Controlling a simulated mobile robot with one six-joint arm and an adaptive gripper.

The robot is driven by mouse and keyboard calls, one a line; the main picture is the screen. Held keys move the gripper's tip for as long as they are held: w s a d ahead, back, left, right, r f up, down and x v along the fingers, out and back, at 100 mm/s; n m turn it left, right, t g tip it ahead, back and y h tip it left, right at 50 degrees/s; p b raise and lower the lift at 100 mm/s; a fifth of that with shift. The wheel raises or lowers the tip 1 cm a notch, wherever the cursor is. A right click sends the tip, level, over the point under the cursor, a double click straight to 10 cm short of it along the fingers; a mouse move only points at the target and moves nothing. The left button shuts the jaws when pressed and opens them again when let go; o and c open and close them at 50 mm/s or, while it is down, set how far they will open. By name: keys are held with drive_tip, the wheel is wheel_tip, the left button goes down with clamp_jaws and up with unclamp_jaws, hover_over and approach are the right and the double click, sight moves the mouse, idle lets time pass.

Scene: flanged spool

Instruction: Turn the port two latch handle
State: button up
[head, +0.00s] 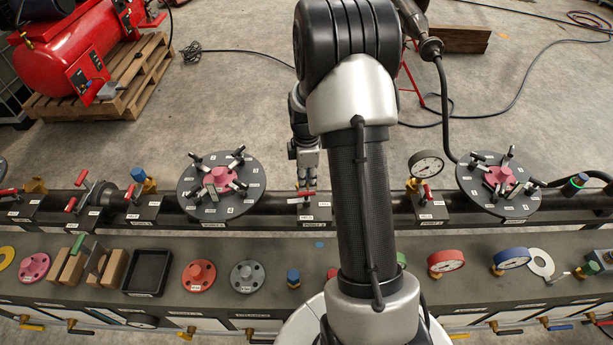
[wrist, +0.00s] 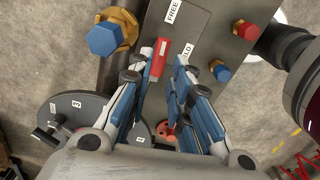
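A latch handle with a red grip (head: 303,195) sits on a labelled block on the dark pipe in the head view, below my gripper (head: 307,172). The port number on its label is too small to read. In the wrist view the red handle (wrist: 158,60) lies between the fingertips of my gripper (wrist: 169,67), close to the left finger. A gap shows between the handle and the right finger. The fingers are apart. Plates reading "FREE" (wrist: 173,11) and one partly hidden, ending "LD" (wrist: 186,53), are on the block. The handle's pivot is hidden.
Round dark flange plates (head: 222,187) with several black clamps stand left and right (head: 498,185) along the pipe. A blue-capped brass fitting (wrist: 107,38) stands left of the handle in the wrist view. A gauge (head: 426,164) stands to the right. A bench (head: 345,250) with loose parts runs in front.

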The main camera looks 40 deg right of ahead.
drive_tip(key=shift+o, duration=0.3)
drive_tip(key=shift+o, duration=1.5)
drive_tip(key=shift+s+d+r+m, duration=0.2)
drive_tip(key=shift+s+r+m, duration=0.1)
drive_tip(key=shift+m, duration=0.6)
drive_tip(key=s+r+m, duration=0.1)
drive_tip(key=m, duration=0.4)
drive_tip(key=s+d+r+m+y+p, duration=0.1)
drive_tip(key=r+m, duration=0.1)
drive_tip(key=m, duration=0.3)
drive_tip(key=s+d+r+m+t, duration=0.1)
drive_tip(key=m, duration=0.3)
drive_tip(key=shift+s+d+r+m+y+p, duration=0.1)
drive_tip(key=shift+s+r+m+y+p, duration=0.15)
drive_tip(key=shift+s+m+y+p, duration=0.15)
wheel_tip(320, 180, up, 5)
drive_tip(key=s+d+m+t+y+p, duration=0.1)
drive_tip(key=s+d+m+t, duration=0.1)
drive_tip(key=m, duration=1.3)
drive_tip(key=m+t+b, duration=0.1)
drive_tip(key=m+b, duration=0.3)
drive_tip(key=b, duration=0.1)
approach(312, 192)
drive_tip(key=x, duration=0.8)
drive_tip(key=shift+w+a, duration=0.3)
drive_tip(key=shift+w, duration=0.1)
clamp_jaws()
